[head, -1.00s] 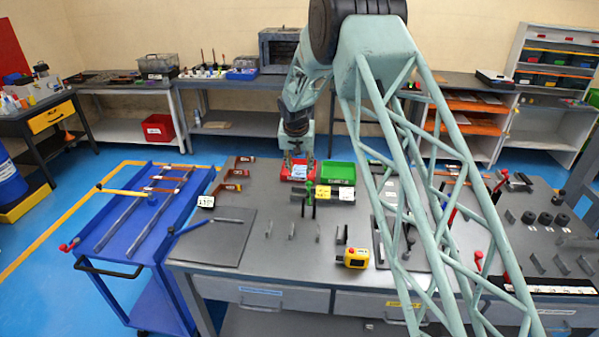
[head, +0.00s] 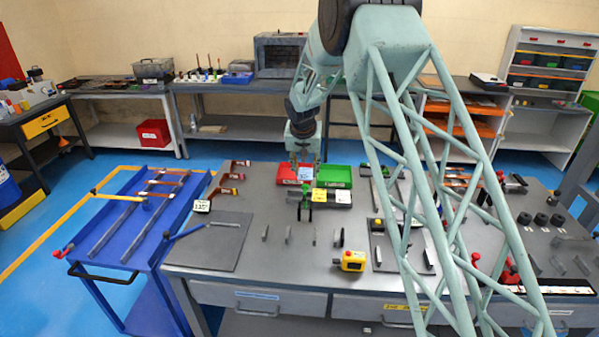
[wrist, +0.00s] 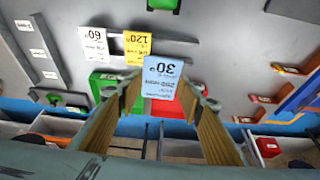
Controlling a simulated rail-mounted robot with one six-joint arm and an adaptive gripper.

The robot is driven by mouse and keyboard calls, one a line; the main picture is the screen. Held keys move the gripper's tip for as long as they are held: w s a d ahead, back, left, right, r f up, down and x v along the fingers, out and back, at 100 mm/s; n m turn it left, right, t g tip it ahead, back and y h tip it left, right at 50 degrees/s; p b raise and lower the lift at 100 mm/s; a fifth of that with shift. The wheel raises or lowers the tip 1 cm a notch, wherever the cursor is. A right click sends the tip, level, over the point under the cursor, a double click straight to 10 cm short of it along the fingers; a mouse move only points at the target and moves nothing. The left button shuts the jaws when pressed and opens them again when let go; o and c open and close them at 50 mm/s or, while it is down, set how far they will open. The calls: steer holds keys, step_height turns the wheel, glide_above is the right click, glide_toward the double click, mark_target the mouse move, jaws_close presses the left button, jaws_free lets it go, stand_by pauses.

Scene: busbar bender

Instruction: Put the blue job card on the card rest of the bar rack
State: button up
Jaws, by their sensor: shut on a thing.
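The blue job card (wrist: 162,78), marked 30°, is held between the two fingers of my gripper (wrist: 158,97) in the wrist view. In the head view my gripper (head: 305,160) holds the card (head: 305,174) above the bench, near the red and green bins. A yellow 120° card (wrist: 138,48) and a white 60° card (wrist: 93,45) are beside the held card in the wrist view. In the head view the yellow card (head: 319,195) and white card (head: 343,197) sit side by side on a grey block. I cannot tell which part is the bar rack's card rest.
A red bin (head: 284,174) and a green bin (head: 338,172) stand close to the gripper. A yellow control box (head: 350,261) is near the front edge.

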steer(key=s+d+r+m+b, duration=0.1)
steer(key=s+d+r, duration=0.1)
steer(key=s+d, duration=0.5)
steer(key=s+d+r+m+b, duration=0.1)
steer(key=s+d, duration=0.6)
steer(key=d, duration=0.7)
steer(key=s+d+r+h+b, duration=0.1)
steer(key=s+d+r+b, duration=0.2)
steer(key=s+d, duration=0.4)
steer(key=d, duration=0.4)
steer(key=shift+s+d+r+m, duration=0.15)
steer(key=shift+d+r+m, duration=0.2)
steer(key=shift+r+m, duration=0.05)
steer(key=shift+d, duration=0.15)
